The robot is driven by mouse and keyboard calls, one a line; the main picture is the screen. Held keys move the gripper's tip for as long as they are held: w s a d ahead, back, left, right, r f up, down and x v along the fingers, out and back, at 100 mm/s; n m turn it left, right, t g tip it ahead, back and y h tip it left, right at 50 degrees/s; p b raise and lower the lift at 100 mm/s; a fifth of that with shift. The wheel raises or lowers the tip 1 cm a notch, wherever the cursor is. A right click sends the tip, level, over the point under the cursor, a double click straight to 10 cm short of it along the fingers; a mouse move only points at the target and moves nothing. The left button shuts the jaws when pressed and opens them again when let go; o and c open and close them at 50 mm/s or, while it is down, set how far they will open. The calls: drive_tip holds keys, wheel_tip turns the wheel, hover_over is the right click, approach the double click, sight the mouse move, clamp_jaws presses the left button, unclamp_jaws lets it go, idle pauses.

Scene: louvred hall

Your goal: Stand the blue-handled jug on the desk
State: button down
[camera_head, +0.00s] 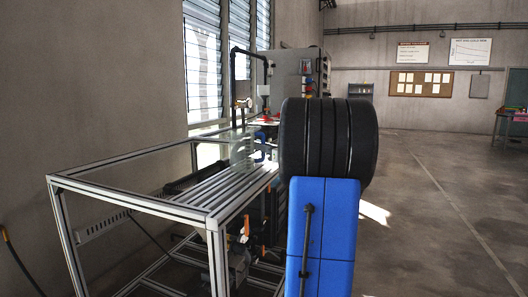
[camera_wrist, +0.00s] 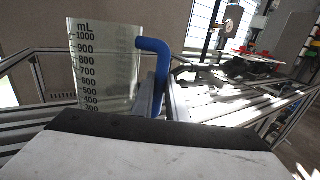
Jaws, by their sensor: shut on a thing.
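The jug (camera_wrist: 105,65) is clear, with a black mL scale and a blue handle (camera_wrist: 158,60). It stands roughly upright at the left of the wrist view. My gripper (camera_wrist: 165,97) is shut on the blue handle. In the head view the jug (camera_head: 241,152) shows faintly, just left of my arm, over the slatted top of a metal-framed bench (camera_head: 190,190). I cannot tell whether the jug's base touches the slats; its lower part is hidden in the wrist view. I cannot tell which surface is the desk.
Red items (camera_head: 266,119) lie on a surface behind the jug. A black pipe (camera_head: 234,85) rises there, close to the louvred windows (camera_head: 203,65). A table (camera_head: 512,125) stands at the far right. The floor (camera_head: 430,200) on the right is clear.

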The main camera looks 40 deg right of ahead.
drive_tip(key=shift+f, duration=0.6)
drive_tip(key=c, duration=1.7)
unclamp_jaws()
drive_tip(key=shift+f, duration=0.1)
drive_tip(key=shift+c, duration=0.2)
